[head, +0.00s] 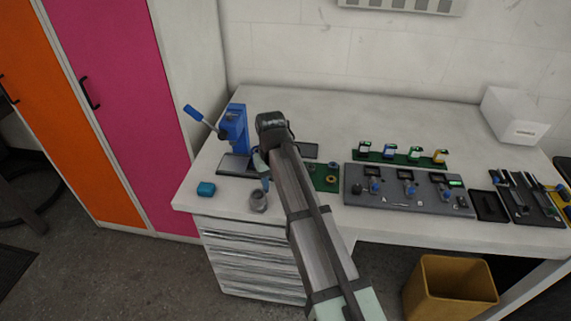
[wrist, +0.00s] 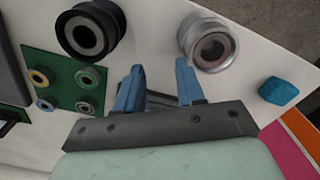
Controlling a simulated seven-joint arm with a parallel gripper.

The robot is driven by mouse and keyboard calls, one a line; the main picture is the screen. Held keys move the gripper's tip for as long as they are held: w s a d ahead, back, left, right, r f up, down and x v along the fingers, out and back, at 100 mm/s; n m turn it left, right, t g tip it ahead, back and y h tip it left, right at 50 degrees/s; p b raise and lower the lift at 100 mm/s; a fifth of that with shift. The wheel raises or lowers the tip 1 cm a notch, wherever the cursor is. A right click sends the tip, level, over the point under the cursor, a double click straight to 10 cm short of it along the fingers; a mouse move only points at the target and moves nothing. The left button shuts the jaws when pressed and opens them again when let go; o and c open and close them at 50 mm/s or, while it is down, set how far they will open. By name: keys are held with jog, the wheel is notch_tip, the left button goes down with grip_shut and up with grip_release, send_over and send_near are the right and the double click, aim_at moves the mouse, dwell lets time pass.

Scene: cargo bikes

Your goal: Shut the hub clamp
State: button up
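The likeliest hub clamp is the blue bench device (head: 234,130) at the back left of the worktop; I cannot tell for sure. Its lever, with a blue grip (head: 193,113), sticks up and out to the left, so it looks raised. My gripper (head: 266,184) hangs over the worktop, right of and nearer than this device. Its two blue fingers (wrist: 158,88) are apart with nothing between them. A silver ring-shaped hub (wrist: 209,48) lies just beyond the fingers, and a black one (wrist: 91,32) lies to their left. The blue device is not seen in the wrist view.
A blue block (head: 206,189) lies near the worktop's left front edge. A green board with rings (wrist: 66,83) lies partly behind my arm. A grey panel with blue knobs (head: 408,203) and a green rack (head: 401,158) stand to the right.

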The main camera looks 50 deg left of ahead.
notch_tip(320, 180, up, 7)
jog(key=shift+f, duration=0.15)
dwell(0.8)
dwell(0.3)
